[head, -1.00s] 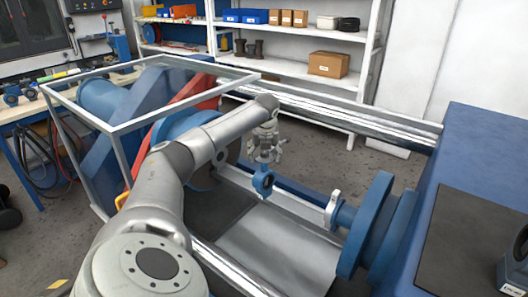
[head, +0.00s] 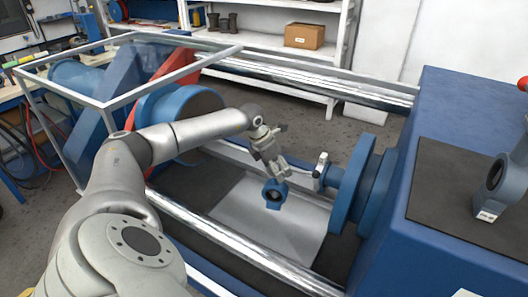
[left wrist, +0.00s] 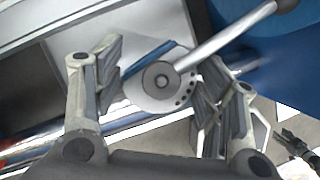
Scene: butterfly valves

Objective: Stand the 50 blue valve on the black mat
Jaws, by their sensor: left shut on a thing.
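My left gripper (head: 272,163) is shut on a blue valve (head: 274,194), a small ring-shaped body with a dark opening. It hangs below the fingers over the machine's bed. In the left wrist view the valve's grey round plate and long lever (left wrist: 225,37) lie between the fingers (left wrist: 160,95). Its size marking is not readable. The black mat (head: 440,190) lies on the blue housing at the right, apart from the valve.
A blue flange (head: 352,185) with a silver collar (head: 320,172) is just right of the held valve. A framed guard (head: 120,105) is at the left. The mat's left part is clear.

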